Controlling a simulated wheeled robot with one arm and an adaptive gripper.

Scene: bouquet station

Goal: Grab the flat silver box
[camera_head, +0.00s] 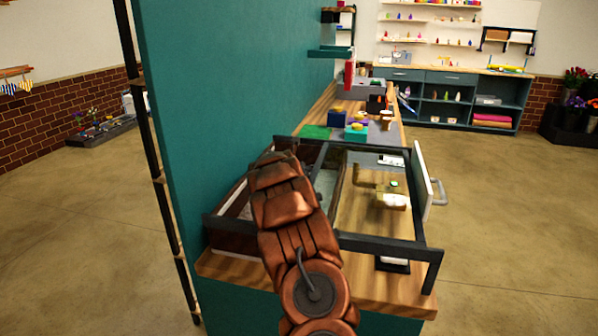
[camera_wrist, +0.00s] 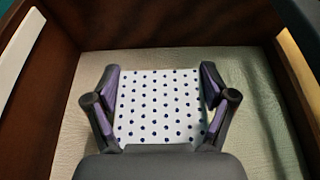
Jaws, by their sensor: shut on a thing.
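In the wrist view, a flat, pale box (camera_wrist: 158,115) with rows of dark blue dots lies between the two fingers of my gripper (camera_wrist: 160,78). The fingers touch its left and right sides and are shut on it. Its near end is hidden by the gripper body. It is over the pale, textured floor (camera_wrist: 245,75) of a brown-walled compartment; I cannot tell whether it is lifted. In the head view my arm reaches down into the left part of the framed case (camera_head: 232,240), and hides the gripper and the box.
Brown walls (camera_wrist: 150,22) enclose the gripper closely. A dark frame (camera_head: 385,245) surrounds the case. Its right part holds brass-coloured fittings (camera_head: 375,180). A white panel with a handle (camera_head: 438,190) stands at right. A tall teal wall (camera_head: 235,80) rises at left.

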